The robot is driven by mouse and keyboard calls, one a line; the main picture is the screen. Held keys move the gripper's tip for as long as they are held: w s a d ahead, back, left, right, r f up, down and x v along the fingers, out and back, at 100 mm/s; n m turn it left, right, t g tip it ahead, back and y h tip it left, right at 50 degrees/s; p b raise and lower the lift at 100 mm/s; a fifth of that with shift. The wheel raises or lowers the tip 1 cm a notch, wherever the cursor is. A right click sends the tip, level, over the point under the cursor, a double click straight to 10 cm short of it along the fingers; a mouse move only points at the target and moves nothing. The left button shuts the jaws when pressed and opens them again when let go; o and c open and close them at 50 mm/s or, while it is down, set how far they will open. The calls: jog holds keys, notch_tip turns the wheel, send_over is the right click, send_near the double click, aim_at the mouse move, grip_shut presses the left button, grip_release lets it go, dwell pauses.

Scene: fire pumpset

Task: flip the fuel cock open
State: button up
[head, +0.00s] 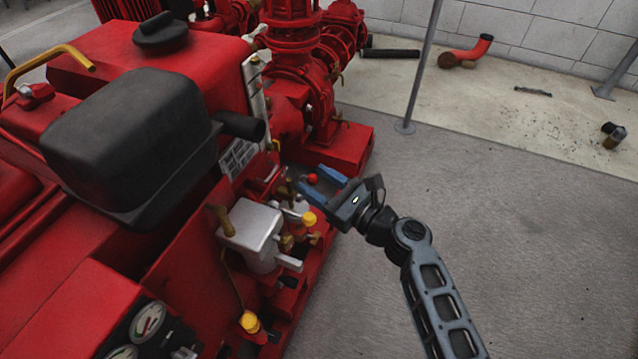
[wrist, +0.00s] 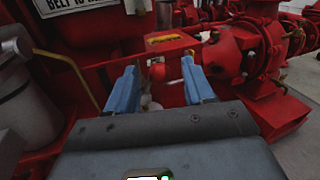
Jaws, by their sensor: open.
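A small round red knob (head: 312,178) shows at the side of the red pumpset, and it also shows in the wrist view (wrist: 157,72). It looks like the end of the fuel cock's lever, but the cock's body is mostly hidden and its setting cannot be told. My gripper (head: 309,179) is open, with its two blue fingers pointing at the pumpset. In the wrist view the knob appears between the fingers (wrist: 159,68), with a gap on each side. I cannot tell whether the knob lies at fingertip depth.
A grey metal housing (head: 253,232) with brass fittings and a yellow cap (head: 309,218) stands close to my gripper. A black box-shaped cover (head: 125,140) sits above. A grey post (head: 420,70) stands behind. The concrete floor (head: 530,240) at the right is clear.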

grip_shut()
jog(key=shift+s+a+r+n+t+y+b, duration=0.15)
jog(key=shift+s+n+y+b, duration=0.15)
jog(key=shift+n+b, duration=0.75)
jog(key=shift+s+a+f+n+t+y+b, duration=0.1)
jog(key=shift+s+n+y+b, duration=0.45)
jog(key=shift+b, duration=0.85)
jog(key=shift+s+a+r+n+t+h+b, duration=0.1)
jog(key=shift+s+a+n+b, duration=0.1)
jog(key=shift+n+b, duration=0.95)
jog(key=shift+m, duration=0.25)
grip_release()
jog(key=shift+d, duration=0.1)
